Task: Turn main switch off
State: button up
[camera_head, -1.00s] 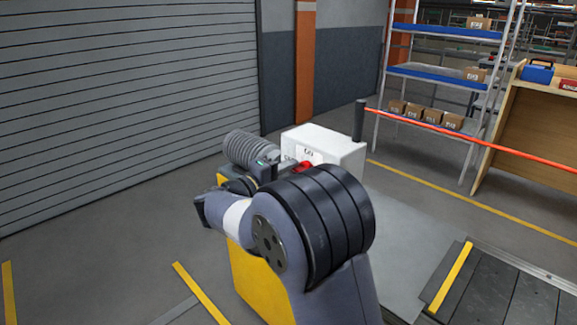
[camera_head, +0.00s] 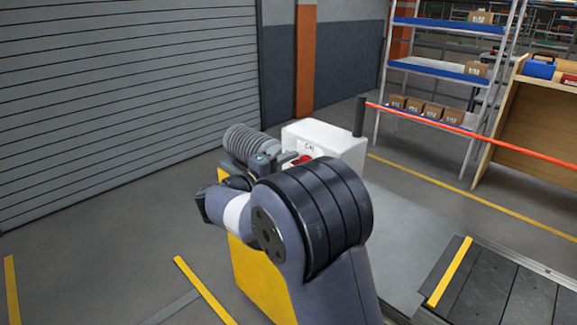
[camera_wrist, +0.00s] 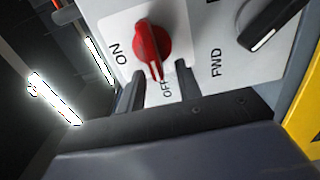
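The red main switch knob (camera_wrist: 150,48) sits on a white plate with ON and OFF labels, seen in the wrist view. Its white-lined pointer end faces the OFF label. The knob also shows as a small red spot in the head view (camera_head: 303,160), on the white control box (camera_head: 326,140). My gripper (camera_wrist: 161,88) has its two dark fingers apart, with the OFF label visible between them. The fingers are just below the knob in the wrist view, and nothing is held between them.
A black selector (camera_wrist: 268,35) with an FWD label is right of the red knob. A dark post with a red bar (camera_head: 470,134) stands behind the box. The conveyor (camera_head: 500,297) is at lower right. A roller shutter (camera_head: 120,100) fills the left.

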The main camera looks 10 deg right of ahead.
jog(key=v, duration=1)
jog(key=shift+s+a, duration=0.25)
jog(key=shift+a, duration=0.1)
jog(key=x, duration=1.1)
jog(key=shift+r+m, duration=0.1)
jog(key=shift+m, duration=0.2)
jog(key=shift+s, duration=0.1)
